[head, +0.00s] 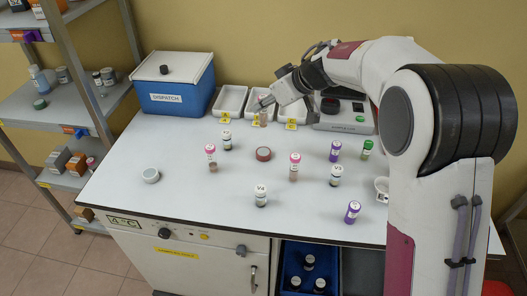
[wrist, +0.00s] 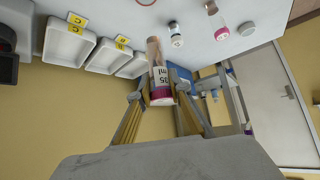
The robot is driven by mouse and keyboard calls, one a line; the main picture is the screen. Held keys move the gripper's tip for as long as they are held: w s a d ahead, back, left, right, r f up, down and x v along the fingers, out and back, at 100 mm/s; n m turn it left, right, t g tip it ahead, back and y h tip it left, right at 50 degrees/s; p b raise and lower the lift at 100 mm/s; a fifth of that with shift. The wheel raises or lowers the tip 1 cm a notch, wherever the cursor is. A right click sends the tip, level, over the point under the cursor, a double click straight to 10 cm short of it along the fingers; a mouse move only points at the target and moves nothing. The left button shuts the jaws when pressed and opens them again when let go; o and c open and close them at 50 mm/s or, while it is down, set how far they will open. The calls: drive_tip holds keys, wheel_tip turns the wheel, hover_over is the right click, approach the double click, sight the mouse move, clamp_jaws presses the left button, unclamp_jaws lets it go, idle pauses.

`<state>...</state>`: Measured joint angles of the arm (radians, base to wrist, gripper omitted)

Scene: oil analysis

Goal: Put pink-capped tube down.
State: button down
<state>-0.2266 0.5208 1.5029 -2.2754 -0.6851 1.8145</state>
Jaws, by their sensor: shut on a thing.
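My gripper (head: 266,105) is at the back of the table, in front of the white trays. In the wrist view its fingers (wrist: 160,97) are shut on a tube (wrist: 158,74) with a white label and brownish contents. That tube also shows in the head view (head: 263,118), roughly upright beside the middle tray's yellow tag. Two other pink-capped tubes stand on the table, one at the left (head: 211,158) and one in the middle (head: 295,167).
White trays, left (head: 231,100) and right (head: 297,110), flank the middle one. A blue DISPATCH box (head: 181,97) stands at back left, a scale (head: 345,123) at back right. Several other tubes, a red-brown round item (head: 263,154) and a white jar (head: 150,175) stand in front.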

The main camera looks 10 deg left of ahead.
sight(267, 120)
drive_tip(key=shift+f, duration=3.1)
drive_tip(key=shift+f, duration=1.9)
drive_tip(key=shift+f, duration=0.1)
drive_tip(key=c, duration=1.8)
unclamp_jaws()
drive_tip(key=shift+c, duration=0.2)
